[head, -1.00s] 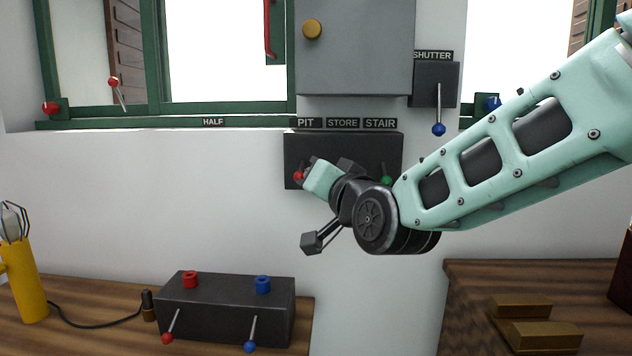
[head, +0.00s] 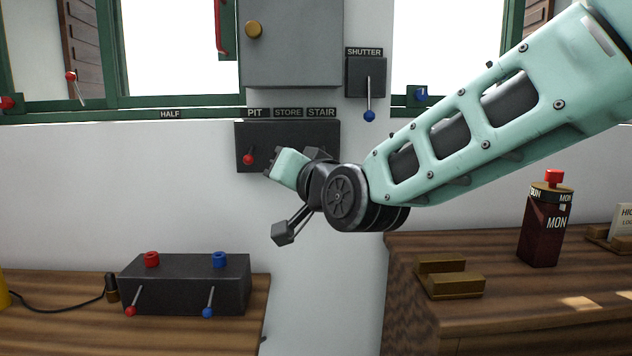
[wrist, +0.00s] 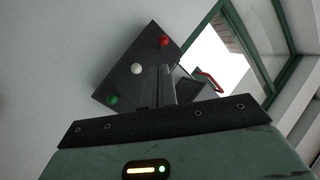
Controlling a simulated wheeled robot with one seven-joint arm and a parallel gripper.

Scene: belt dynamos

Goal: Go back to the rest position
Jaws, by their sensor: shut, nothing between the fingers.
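My gripper (head: 271,160) is shut and empty. In the head view it is in front of the dark switch panel (head: 252,135) under the PIT, STORE and STAIR labels. My bent arm reaches in from the right and covers part of the panel. The panel's red-knobbed lever (head: 248,159) shows just left of my gripper; the other knobs are hidden there. In the wrist view the closed fingers (wrist: 161,72) stand before the panel, with red (wrist: 164,41), white (wrist: 138,68) and green (wrist: 112,99) knobs visible. I cannot tell whether the fingers touch the panel.
A dark box (head: 185,285) with red and blue levers sits on the left bench. The right bench carries a brass-coloured block (head: 450,281) and a dark red canister (head: 540,225). A shutter switch (head: 367,78) and grey cabinet (head: 290,45) are on the wall.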

